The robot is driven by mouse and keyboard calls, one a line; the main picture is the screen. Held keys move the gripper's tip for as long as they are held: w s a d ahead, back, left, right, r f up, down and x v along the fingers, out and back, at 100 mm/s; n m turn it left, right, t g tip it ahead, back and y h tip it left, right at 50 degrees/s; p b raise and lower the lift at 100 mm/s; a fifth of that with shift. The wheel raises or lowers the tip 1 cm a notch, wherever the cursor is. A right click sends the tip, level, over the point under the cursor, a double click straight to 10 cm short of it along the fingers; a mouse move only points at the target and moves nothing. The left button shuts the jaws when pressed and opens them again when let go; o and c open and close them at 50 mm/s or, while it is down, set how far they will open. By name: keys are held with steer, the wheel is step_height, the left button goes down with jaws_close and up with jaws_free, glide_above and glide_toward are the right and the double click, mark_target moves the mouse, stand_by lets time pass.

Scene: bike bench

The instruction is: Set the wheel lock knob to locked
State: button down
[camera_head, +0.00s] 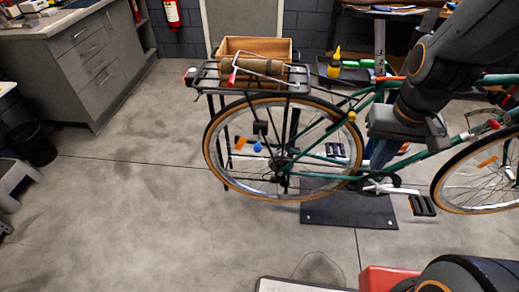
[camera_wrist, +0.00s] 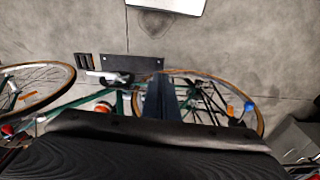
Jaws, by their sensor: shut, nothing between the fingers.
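A small blue knob (camera_head: 257,147) shows at the rear wheel (camera_head: 221,172) of a green bicycle, beside an orange reflector (camera_head: 240,143). It also shows in the wrist view (camera_wrist: 249,106), right of my fingers. I cannot tell whether it is the wheel lock knob or which setting it has. A yellow round part (camera_head: 351,116) sits near the top right of the same wheel. My gripper (camera_head: 377,162) points down near the bicycle's middle, right of the rear wheel and apart from the blue knob. In the wrist view my gripper (camera_wrist: 161,82) is shut and empty.
The bicycle's dark stand plate (camera_head: 345,211) lies on the floor. A grey cabinet (camera_head: 79,62) stands at the left.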

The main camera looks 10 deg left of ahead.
stand_by(0.4)
steer(key=c, duration=2.3)
jaws_free()
steer(key=o, duration=0.4)
steer(key=shift+s+a+f, duration=0.1)
steer(key=shift+s+f, duration=0.05)
steer(key=shift+f, duration=0.2)
steer(key=o, duration=0.3)
steer(key=a+f+m+g, duration=0.1)
steer(key=s+a+f+m+g+y+b, duration=0.1)
steer(key=f, duration=0.1)
steer(key=a+f+m+g+y+b, duration=0.1)
steer(key=a+f, duration=0.1)
steer(key=shift+s+f+g, duration=0.15)
steer(key=shift+s+g, duration=0.15)
steer(key=shift+s, duration=0.05)
steer(key=shift+o, duration=0.2)
steer(key=m+t+y+b, duration=0.1)
steer(key=m+y+b, duration=0.4)
steer(key=m+y, duration=1)
glide_toward(256, 148)
steer(key=a+f+y, duration=0.1)
steer(key=a+f, duration=0.1)
steer(key=a, duration=0.1)
steer(key=shift+n, duration=0.4)
steer(key=a, duration=0.3)
steer(key=a+p, duration=0.1)
steer(key=a, duration=0.3)
steer(key=shift+w, duration=0.25)
